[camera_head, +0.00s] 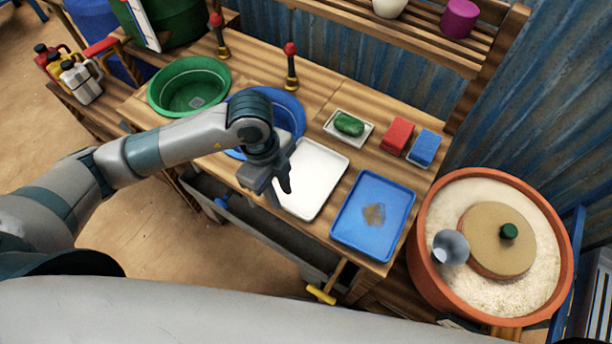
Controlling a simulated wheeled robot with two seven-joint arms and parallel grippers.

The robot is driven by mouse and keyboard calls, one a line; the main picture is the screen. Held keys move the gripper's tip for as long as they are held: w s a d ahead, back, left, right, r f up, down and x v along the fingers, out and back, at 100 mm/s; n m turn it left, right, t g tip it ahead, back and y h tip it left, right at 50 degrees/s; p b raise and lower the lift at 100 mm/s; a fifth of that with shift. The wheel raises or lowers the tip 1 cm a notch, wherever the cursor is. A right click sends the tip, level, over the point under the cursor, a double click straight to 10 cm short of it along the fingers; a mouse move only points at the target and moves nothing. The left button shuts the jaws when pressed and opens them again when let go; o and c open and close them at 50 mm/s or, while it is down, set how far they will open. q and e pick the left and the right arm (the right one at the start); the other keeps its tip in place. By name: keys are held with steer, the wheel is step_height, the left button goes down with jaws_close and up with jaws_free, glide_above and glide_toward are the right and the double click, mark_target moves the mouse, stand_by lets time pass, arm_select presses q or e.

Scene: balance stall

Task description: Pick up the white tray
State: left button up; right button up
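The white tray (318,177) lies flat on the wooden table, between the blue basin and the blue tray. My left gripper (279,196) is over the tray's left edge, pointing down, and its wrist hides part of that side. Dark fingers show, but I cannot tell how far apart they are or whether they touch the tray. My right gripper is not in view.
A blue tray (373,216) sits close to the right of the white tray. A green basin (189,86) and a blue basin (292,113) stand to the left. Behind are a soap dish (331,130), a red sponge (397,135) and a blue sponge (425,148). A large orange tub (420,262) stands at the right.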

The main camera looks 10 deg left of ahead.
mark_target(284, 206)
arm_select(q)
steer(key=shift+s+d+f+p, duration=0.15)
steer(key=shift+f+p, duration=0.2)
steer(key=shift+f, duration=0.7)
steer(key=shift+s+d+f+p, duration=0.15)
steer(key=shift+f+p, duration=0.2)
steer(key=shift+f, duration=0.7)
steer(key=shift+w, duration=0.1)
jaws_close()
